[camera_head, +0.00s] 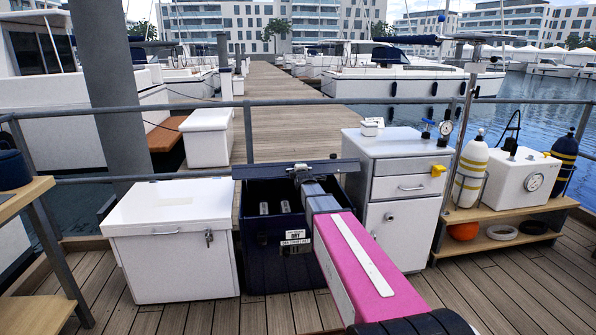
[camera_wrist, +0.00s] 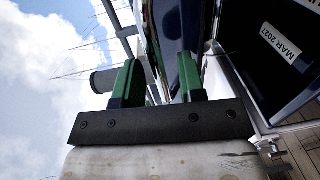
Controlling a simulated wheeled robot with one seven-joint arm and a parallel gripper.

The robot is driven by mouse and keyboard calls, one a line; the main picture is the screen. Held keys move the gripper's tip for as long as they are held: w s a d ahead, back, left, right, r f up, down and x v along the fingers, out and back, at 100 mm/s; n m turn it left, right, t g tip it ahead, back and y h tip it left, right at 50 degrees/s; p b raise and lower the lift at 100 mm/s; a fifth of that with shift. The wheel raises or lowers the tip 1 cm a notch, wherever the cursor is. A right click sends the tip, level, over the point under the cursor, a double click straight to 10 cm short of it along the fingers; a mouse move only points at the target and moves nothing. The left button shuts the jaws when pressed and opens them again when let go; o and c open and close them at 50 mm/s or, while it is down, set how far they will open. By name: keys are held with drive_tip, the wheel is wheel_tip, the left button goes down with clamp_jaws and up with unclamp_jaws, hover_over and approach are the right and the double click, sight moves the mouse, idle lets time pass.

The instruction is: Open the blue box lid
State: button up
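The dark blue box (camera_head: 258,262) stands on the deck, with a white DRY label on its front. Its top is uncovered and a few pale items show inside. Its blue lid (camera_head: 252,171) is raised along the back edge. My gripper (camera_head: 303,172) is at the lid, its fingers small and partly hidden by my pink arm. In the wrist view my gripper (camera_wrist: 160,72) has its two green fingers apart. A dark blue panel (camera_wrist: 184,22), likely the lid, lies beyond the fingertips; whether it touches them is unclear.
A white chest (camera_head: 170,262) stands close at left of the box and a white drawer cabinet (camera_head: 405,225) close at right. A bench (camera_head: 525,204) with tanks is further right. A railing (camera_head: 300,102) runs behind. Deck in front is partly clear.

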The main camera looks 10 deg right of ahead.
drive_tip(key=s, duration=1)
drive_tip(key=shift+r, duration=0.4)
